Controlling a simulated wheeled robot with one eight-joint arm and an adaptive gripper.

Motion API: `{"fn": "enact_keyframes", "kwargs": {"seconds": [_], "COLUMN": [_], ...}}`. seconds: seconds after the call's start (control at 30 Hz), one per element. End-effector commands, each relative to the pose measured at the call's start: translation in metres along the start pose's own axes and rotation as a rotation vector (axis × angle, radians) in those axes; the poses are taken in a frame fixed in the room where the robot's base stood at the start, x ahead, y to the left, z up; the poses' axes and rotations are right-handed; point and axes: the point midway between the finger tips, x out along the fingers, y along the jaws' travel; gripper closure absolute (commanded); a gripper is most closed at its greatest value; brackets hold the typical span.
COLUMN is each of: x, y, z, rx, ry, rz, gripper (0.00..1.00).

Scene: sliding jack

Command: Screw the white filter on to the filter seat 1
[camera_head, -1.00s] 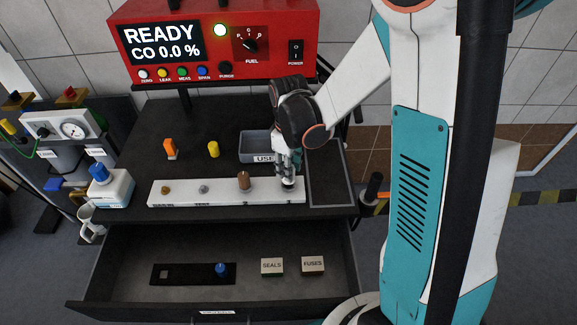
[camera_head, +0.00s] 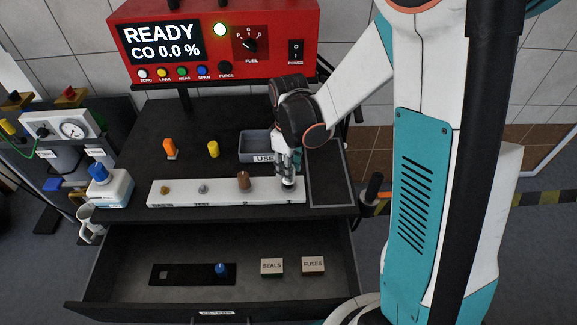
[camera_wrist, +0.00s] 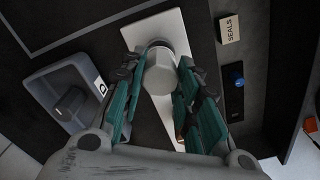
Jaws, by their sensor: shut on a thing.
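The white filter (camera_wrist: 160,76), a pale grey-white cylinder, is between the two teal fingers of my gripper (camera_wrist: 158,88) in the wrist view. My gripper is shut on it. In the head view my gripper (camera_head: 288,176) points down at the right end of the white rail (camera_head: 223,194), with the filter largely hidden by the fingers. Whether the filter touches a seat there cannot be seen. The rail also bears a brass fitting (camera_head: 165,190), a grey fitting (camera_head: 203,188) and a brown cylinder (camera_head: 243,181). The seat labels are too small to read.
A grey bin marked USED (camera_head: 257,147) stands behind the rail and holds a dark piece (camera_wrist: 70,101). An orange piece (camera_head: 170,149) and a yellow cylinder (camera_head: 213,149) stand further left. The open drawer (camera_head: 130,292) holds a blue filter (camera_head: 221,269) and two labelled boxes.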

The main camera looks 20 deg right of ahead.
Motion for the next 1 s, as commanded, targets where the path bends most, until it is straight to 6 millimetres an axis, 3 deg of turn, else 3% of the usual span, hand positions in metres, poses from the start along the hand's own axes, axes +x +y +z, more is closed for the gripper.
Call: {"fn": "enact_keyframes", "kwargs": {"seconds": [1.0], "x": [0.017], "y": [0.0], "z": [0.0], "rx": [0.0], "ry": [0.0], "rz": [0.0], "gripper": [1.0]}}
